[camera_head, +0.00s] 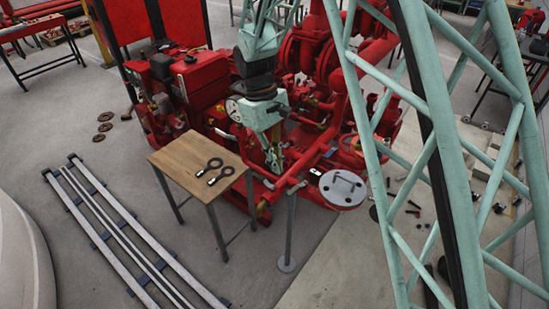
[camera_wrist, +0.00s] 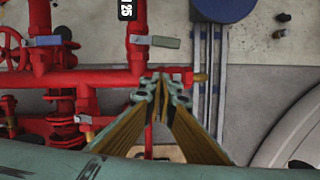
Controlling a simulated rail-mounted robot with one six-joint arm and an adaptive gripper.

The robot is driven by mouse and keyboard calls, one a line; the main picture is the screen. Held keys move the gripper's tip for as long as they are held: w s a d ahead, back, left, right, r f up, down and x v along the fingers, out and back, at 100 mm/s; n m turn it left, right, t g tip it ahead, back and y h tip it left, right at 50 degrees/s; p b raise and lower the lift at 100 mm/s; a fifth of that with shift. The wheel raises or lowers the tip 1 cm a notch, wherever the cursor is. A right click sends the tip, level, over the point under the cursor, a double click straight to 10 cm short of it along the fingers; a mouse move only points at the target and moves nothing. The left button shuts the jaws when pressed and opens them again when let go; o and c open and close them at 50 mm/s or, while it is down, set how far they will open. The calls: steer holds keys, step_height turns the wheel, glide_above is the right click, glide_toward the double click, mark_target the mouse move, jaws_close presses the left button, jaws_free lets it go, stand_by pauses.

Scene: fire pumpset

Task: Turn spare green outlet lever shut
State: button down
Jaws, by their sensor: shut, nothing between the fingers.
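A grey-green lever (camera_wrist: 158,42) sits on a red upright pipe in the wrist view, below a black label ending in 25. It points right, crosswise to that pipe. My gripper (camera_wrist: 162,86) is shut and empty, its tips just below the lever in the picture, over the red cross pipe. I see no clear contact with the lever; the height between them cannot be told. In the head view my gripper (camera_head: 274,164) hangs at the front of the red pumpset, beside the pipes. I cannot make out the green lever there.
A blue lever (camera_wrist: 44,40) and a red handwheel (camera_wrist: 13,48) are at left in the wrist view. A wooden table (camera_head: 181,165) with two dark ring tools stands left of my gripper; a round grey plate (camera_head: 343,188) is at right. Long rails (camera_head: 130,233) lie on the floor.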

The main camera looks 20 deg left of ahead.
mark_target(292, 189)
steer(key=x, duration=0.3)
steer(key=shift+f+b, duration=0.1)
steer(key=shift+b, duration=0.25)
steer(key=shift+s+d+b, duration=0.25)
steer(key=shift+s+d, duration=0.2)
steer(key=shift+d, duration=0.45)
steer(key=shift+s+d+b, duration=0.25)
steer(key=shift+s+d, duration=0.2)
steer(key=shift+d, duration=0.45)
steer(key=shift+s+d+n+t+p, duration=0.3)
steer(key=shift+s+d+n+p, duration=0.35)
steer(key=shift+n, duration=0.35)
steer(key=shift+d, duration=0.1)
steer(key=shift+w, duration=0.1)
